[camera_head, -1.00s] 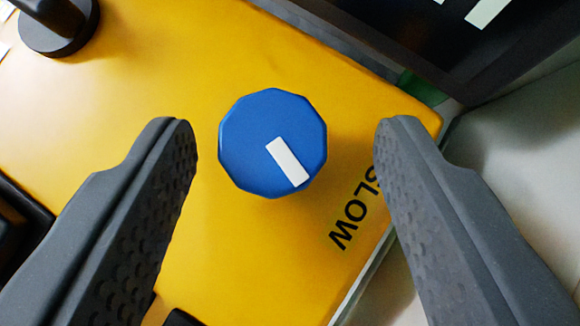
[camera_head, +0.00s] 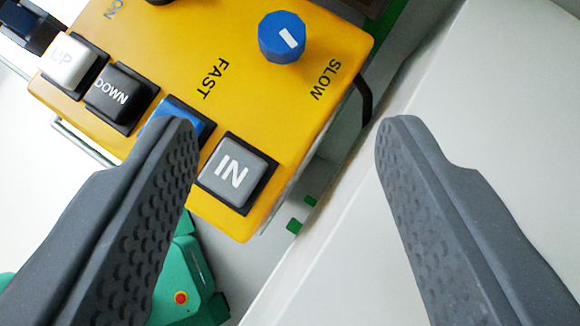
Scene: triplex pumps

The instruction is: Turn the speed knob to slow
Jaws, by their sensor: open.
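The blue speed knob (camera_head: 282,38) stands on the yellow control box (camera_head: 235,95) at the top of the view. Its white mark points to the lower right, toward the word SLOW (camera_head: 326,79). The word FAST (camera_head: 213,79) is printed to its left. My gripper (camera_head: 285,130) is open and empty. Its fingers are apart from the knob, which lies beyond and above the fingertips in the picture. The left finger covers part of a blue button.
The box carries a grey IN button (camera_head: 237,172), a partly hidden blue button (camera_head: 176,124), a DOWN button (camera_head: 122,97) and an UP button (camera_head: 75,62). A pale surface (camera_head: 470,110) fills the right. Green machinery (camera_head: 190,270) shows at the lower left.

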